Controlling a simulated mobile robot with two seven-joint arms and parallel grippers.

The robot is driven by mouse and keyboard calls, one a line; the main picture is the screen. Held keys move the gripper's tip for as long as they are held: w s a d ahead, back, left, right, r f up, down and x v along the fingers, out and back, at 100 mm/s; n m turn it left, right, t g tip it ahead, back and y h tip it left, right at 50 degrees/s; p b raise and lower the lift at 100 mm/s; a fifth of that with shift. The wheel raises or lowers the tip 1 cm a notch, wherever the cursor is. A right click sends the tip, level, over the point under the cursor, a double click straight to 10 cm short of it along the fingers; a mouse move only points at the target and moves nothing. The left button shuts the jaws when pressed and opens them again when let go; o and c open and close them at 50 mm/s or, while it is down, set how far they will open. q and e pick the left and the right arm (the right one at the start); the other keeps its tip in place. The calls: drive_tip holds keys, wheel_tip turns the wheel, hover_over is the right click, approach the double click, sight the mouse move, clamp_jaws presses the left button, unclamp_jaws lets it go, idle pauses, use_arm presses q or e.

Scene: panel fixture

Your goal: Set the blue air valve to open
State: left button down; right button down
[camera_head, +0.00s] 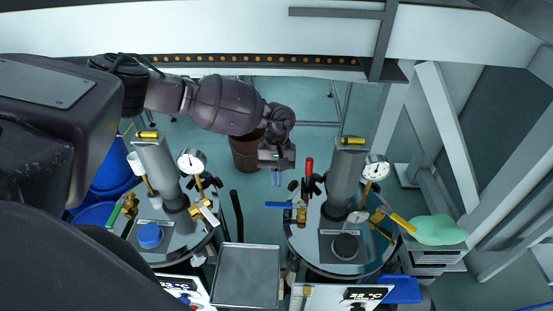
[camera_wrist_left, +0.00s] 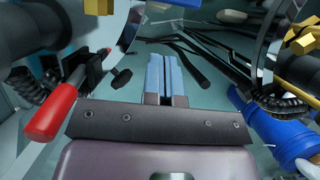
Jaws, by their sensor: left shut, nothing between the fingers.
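The blue valve handle (camera_head: 280,205) is a flat lever on the left side of the right-hand vessel, by brass fittings. It points left, roughly level in the picture. My left gripper (camera_head: 276,180) hangs above and behind this handle, apart from it, with its fingers pointing down. In the left wrist view its pale blue fingers (camera_wrist_left: 165,75) are together with nothing between them. A red handle (camera_head: 309,167) stands upright just right of the gripper; a red handle (camera_wrist_left: 50,112) also shows at the left wrist view's left. My right gripper is not in view.
The right vessel carries a grey column (camera_head: 345,180), a gauge (camera_head: 376,168) and a yellow lever (camera_head: 402,222). The left vessel has a similar column (camera_head: 158,168) and a green handle (camera_head: 115,215). A grey tray (camera_head: 247,275) lies between them. A brown bin (camera_head: 245,153) stands behind.

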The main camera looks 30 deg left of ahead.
sight(286, 205)
use_arm(q)
drive_tip(key=s, duration=0.1)
drive_tip(key=s+d+p, duration=0.1)
drive_tip(key=s, duration=0.1)
drive_tip(key=shift+s+d+r, duration=0.1)
drive_tip(key=shift+s+d, duration=0.15)
drive_tip(key=shift+d, duration=0.15)
